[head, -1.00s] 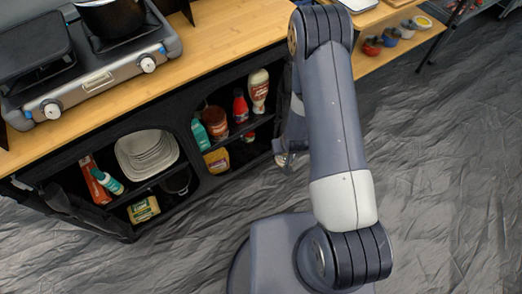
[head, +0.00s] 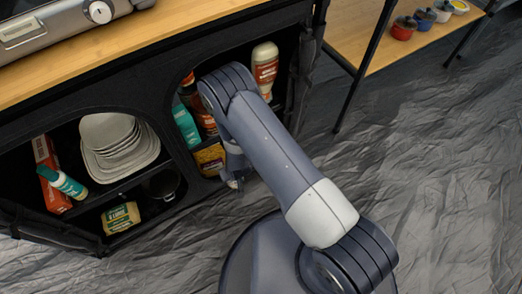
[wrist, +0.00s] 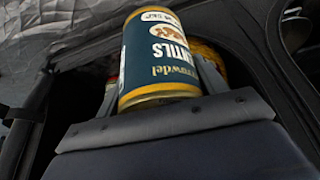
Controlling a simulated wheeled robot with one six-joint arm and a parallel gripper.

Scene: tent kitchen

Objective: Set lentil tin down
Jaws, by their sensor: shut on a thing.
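The lentil tin (wrist: 155,55) has a dark teal label with "LENTILS" lettering and gold rims. In the wrist view it stands between the fingers of my gripper (wrist: 160,88), which is shut on it. The lettering looks upside down in that view. In the head view my arm reaches to the right-hand compartment of the black cabinet (head: 182,158). The tin cannot be made out there, and my arm hides much of that compartment. Whether the tin touches a shelf cannot be told.
That compartment holds a teal bottle (head: 186,127), a yellow packet (head: 209,160) and a white bottle with a red label (head: 265,66). Stacked white dishes (head: 118,145) and a black pot (head: 163,184) sit in the left compartment. Dark fabric edges surround the tin in the wrist view.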

